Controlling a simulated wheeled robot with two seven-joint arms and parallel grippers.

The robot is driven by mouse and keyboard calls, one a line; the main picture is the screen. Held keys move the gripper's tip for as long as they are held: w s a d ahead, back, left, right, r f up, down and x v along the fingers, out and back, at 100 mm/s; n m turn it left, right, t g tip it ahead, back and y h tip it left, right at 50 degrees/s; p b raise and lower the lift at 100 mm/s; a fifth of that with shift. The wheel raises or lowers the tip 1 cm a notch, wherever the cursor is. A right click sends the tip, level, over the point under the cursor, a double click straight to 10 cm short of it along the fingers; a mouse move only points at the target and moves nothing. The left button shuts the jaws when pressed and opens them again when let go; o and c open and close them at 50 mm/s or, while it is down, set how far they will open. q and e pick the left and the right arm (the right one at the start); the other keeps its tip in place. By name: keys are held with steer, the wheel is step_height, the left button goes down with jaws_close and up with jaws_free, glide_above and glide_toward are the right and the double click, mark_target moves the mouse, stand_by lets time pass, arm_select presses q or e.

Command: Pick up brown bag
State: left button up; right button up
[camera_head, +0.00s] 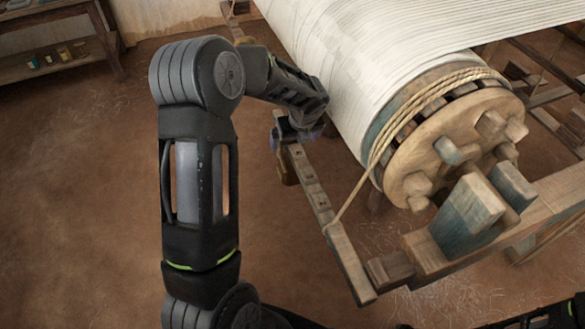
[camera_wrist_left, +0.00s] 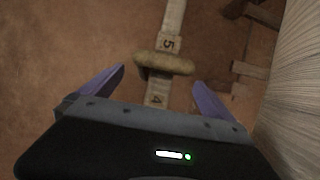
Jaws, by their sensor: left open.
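A tan-brown, rounded bundle (camera_wrist_left: 165,63), which looks like the brown bag, lies across a narrow strip marked 5 and 4 in the left wrist view. My left gripper (camera_wrist_left: 160,77) is open, with its two purple fingers apart and nothing held between them. The bundle shows just beyond the fingertips, between their lines; I cannot tell the exact gap. In the head view the left gripper (camera_head: 298,134) is over the wooden rail beside the cloth roll. A brown shape (camera_head: 287,168) shows just below it, partly hidden, and may be the same bag.
The loom's cloth roll (camera_head: 345,60) stands close right of the gripper. Its round wooden end (camera_head: 455,140) and a taut rope (camera_head: 350,195) are near the rail (camera_head: 335,240). A shelf (camera_head: 60,65) with small jars is at the back left. The brown floor at left is clear.

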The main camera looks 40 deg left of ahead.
arm_select(q)
steer(key=shift+w+a, duration=0.45)
steer(key=shift+a, duration=0.2)
steer(key=shift+w+a, duration=0.4)
steer(key=shift+a, duration=0.2)
steer(key=shift+w+a+f, duration=0.1)
steer(key=shift+f, duration=0.45)
steer(key=shift+c, duration=0.2)
steer(key=c, duration=1.7)
steer(key=shift+w+r, duration=0.15)
steer(key=shift+c, duration=0.2)
steer(key=shift+r, duration=0.2)
